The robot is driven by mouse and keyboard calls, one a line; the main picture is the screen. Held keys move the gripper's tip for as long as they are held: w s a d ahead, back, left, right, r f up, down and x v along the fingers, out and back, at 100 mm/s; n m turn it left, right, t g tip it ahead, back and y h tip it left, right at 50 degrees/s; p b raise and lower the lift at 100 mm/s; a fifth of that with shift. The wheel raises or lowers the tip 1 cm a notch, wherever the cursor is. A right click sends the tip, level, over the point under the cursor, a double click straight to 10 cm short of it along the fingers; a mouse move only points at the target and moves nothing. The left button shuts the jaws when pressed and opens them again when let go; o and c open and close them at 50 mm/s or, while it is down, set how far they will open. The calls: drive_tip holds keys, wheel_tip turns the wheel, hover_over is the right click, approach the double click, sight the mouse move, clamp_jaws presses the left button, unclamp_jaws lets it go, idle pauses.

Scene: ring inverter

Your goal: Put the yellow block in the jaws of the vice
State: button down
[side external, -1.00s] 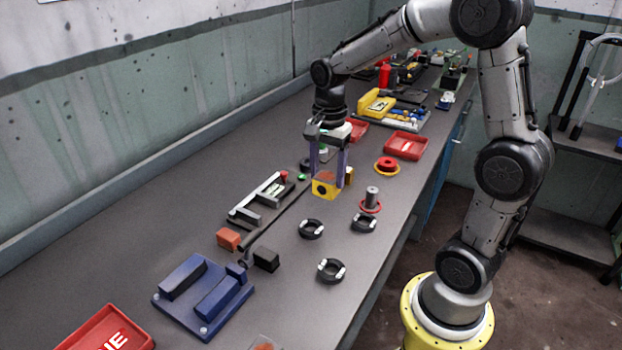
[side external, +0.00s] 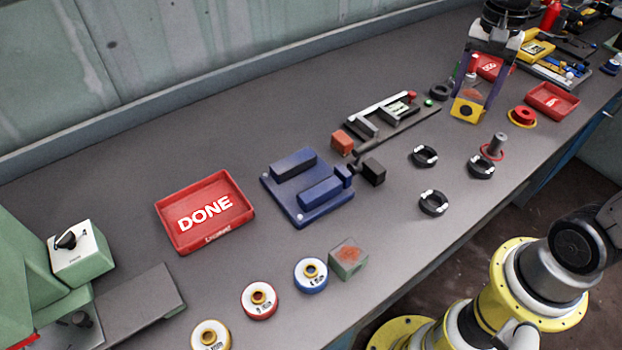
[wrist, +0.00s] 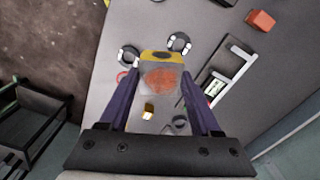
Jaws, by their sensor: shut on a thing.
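The yellow block (side external: 467,110) has a dark round mark on its front and a rusty patch on its greyish top. My gripper (side external: 473,98) is shut on it, one purple finger on each side. In the wrist view the block (wrist: 160,56) sits between my fingertips (wrist: 158,84), with its rusty face toward the camera. Its exact height over the bench is hard to tell. The blue vice (side external: 325,212) lies on the bench left of and nearer than my gripper in the side view. Its two jaws are apart, with an empty gap between them. The wrist view does not show the vice.
An orange block (side external: 342,142) and a black block (side external: 374,171) lie close to the vice. A rail fixture (side external: 385,118) stands between it and my gripper. Several black rings (side external: 425,156) lie in front. A red DONE tray (side external: 246,222) is left of the vice.

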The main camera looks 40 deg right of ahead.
drive_tip(key=w+a+n, duration=0.9)
drive_tip(key=w+a, duration=0.3)
drive_tip(key=a, duration=0.2)
drive_tip(key=w+a+f+n, duration=0.2)
drive_tip(key=a+n, duration=0.2)
drive_tip(key=a, duration=0.8)
drive_tip(key=shift+n, duration=0.4)
drive_tip(key=shift+s+a+f, duration=0.2)
drive_tip(key=shift+a+f, duration=0.25)
drive_tip(key=shift+f, duration=1.4)
drive_tip(key=shift+s+a+f, duration=0.25)
drive_tip(key=shift+a+f, duration=0.25)
drive_tip(key=shift+f, duration=1.35)
drive_tip(key=shift+s+a+f, duration=0.2)
drive_tip(key=shift+a+f, duration=0.25)
drive_tip(key=shift+f, duration=1.4)
drive_tip(key=shift+f, duration=0.15)
drive_tip(key=shift+c, duration=0.5)
unclamp_jaws()
